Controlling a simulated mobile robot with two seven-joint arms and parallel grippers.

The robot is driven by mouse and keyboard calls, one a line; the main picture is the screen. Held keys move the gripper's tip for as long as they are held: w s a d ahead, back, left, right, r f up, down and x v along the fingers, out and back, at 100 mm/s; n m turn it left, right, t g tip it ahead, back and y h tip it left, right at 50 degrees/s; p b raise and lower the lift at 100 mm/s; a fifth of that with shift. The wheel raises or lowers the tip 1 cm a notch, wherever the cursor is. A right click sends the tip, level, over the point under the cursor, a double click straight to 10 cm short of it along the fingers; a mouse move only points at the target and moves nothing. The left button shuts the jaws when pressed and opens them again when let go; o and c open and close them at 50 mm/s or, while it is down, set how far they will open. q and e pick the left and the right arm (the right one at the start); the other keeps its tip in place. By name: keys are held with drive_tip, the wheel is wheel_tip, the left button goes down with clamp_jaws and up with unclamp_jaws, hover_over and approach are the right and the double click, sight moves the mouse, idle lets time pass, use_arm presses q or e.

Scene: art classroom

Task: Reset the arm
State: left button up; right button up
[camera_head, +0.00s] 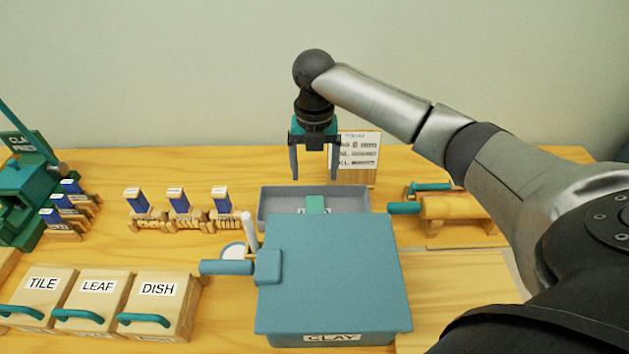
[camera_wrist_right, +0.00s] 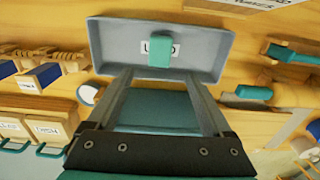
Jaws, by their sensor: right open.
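My right gripper (camera_head: 315,175) is open and empty, pointing down above the table near the back edge. Its two fingers also show in the right wrist view (camera_wrist_right: 165,80), apart with nothing between them. Below it is a grey tray (camera_head: 270,208) with a small teal block (camera_head: 315,204) in it; the tray also shows in the right wrist view (camera_wrist_right: 110,45). My right arm comes in from the right edge and arches over the table. My left gripper is not in view.
A blue box marked CLAY (camera_head: 335,265) stands in front of the tray. Boxes marked TILE (camera_head: 40,285), LEAF (camera_head: 95,290) and DISH (camera_head: 160,290) stand at the front left. A green press (camera_head: 20,195) is far left, a rolling pin (camera_head: 455,206) at right. A sign (camera_head: 360,158) stands behind.

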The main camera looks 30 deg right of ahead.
drive_tip(key=shift+r, duration=1.05)
